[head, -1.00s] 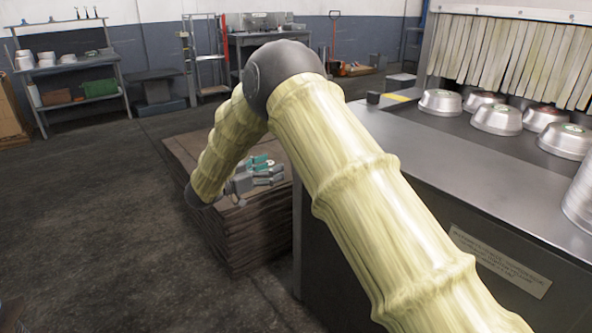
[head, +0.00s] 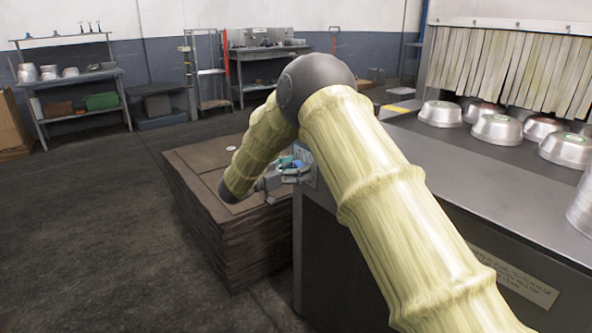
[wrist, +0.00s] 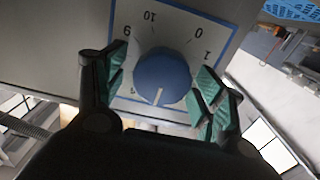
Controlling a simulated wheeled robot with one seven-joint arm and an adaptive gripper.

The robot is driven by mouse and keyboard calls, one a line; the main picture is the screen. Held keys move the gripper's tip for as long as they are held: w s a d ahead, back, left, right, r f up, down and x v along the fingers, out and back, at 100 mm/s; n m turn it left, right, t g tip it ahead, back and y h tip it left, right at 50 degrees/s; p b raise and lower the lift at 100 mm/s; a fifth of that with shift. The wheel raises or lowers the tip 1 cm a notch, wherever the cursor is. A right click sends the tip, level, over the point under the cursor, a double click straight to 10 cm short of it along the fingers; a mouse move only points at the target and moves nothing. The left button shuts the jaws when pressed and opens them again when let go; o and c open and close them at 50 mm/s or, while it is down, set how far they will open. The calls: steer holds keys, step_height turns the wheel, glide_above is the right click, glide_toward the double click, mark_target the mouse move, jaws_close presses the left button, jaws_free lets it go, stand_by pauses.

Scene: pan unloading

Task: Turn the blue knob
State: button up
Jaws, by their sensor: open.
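The blue knob (wrist: 162,78) sits on a white dial plate (wrist: 190,22) with a dark blue border and printed numbers, seen in the wrist view. A white mark on the knob points toward the bottom of the picture. My gripper (wrist: 161,82) is open, with one green-padded finger on each side of the knob. I cannot tell whether the pads touch it. In the head view my gripper (head: 287,168) is at the left end of the metal machine (head: 440,185), and the knob cannot be made out there.
Several upturned metal pans (head: 497,130) stand on the machine top before a strip curtain (head: 510,65). A stack of brown boards (head: 215,205) stands beneath my gripper, left of the machine. Open floor (head: 90,220) lies farther left.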

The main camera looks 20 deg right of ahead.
steer(key=shift+d, duration=0.15)
steer(key=c, duration=1)
